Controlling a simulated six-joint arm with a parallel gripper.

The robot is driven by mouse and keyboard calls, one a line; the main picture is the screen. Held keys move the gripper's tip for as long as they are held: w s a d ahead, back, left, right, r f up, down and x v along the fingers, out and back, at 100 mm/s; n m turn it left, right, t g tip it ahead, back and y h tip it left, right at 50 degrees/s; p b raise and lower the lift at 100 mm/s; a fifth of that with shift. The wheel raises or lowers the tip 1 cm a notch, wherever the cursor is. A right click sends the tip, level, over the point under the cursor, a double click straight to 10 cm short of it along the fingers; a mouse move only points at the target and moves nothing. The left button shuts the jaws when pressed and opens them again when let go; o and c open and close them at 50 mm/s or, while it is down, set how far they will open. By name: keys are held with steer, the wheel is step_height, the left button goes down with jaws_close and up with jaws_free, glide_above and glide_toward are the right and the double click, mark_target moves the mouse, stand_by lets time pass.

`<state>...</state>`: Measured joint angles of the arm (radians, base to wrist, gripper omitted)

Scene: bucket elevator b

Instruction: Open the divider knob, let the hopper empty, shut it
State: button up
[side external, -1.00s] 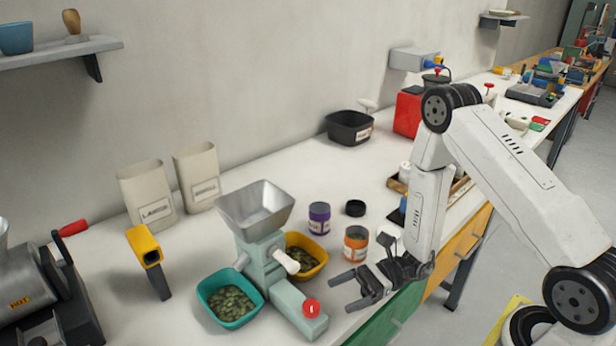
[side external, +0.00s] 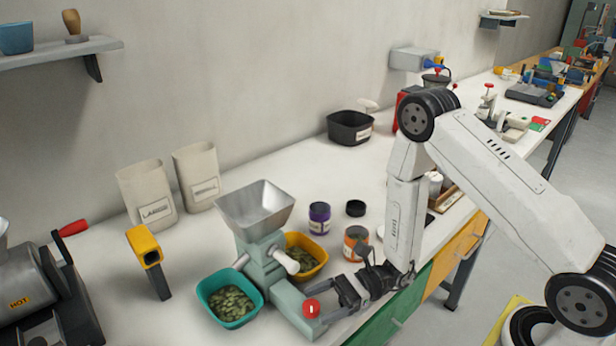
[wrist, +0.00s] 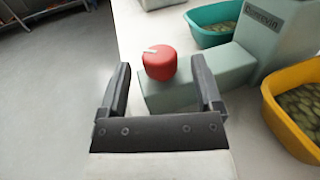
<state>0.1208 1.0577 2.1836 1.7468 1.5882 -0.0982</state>
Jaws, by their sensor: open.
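The red knob (side external: 311,308) with a white mark sits on the low foot of the pale green machine (side external: 287,300). The metal hopper (side external: 256,205) tops the machine; its visible inside walls are bare, and its bottom is hard to make out. My gripper (side external: 328,298) is open and low at the knob's right. In the wrist view the knob (wrist: 159,63) lies between the two spread fingers, near their tips, with gaps on both sides. A teal tub (side external: 230,300) and a yellow tub (side external: 308,262) beside the machine hold green pieces.
A purple-labelled jar (side external: 319,218) and an orange-labelled jar (side external: 356,243) stand behind my gripper, the orange one close to it. A yellow-and-black tool (side external: 148,262) stands left of the teal tub. The bench's front edge runs close by my gripper.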

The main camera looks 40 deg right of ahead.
mark_target(311, 310)
steer(key=shift+x, duration=1.3)
jaws_close()
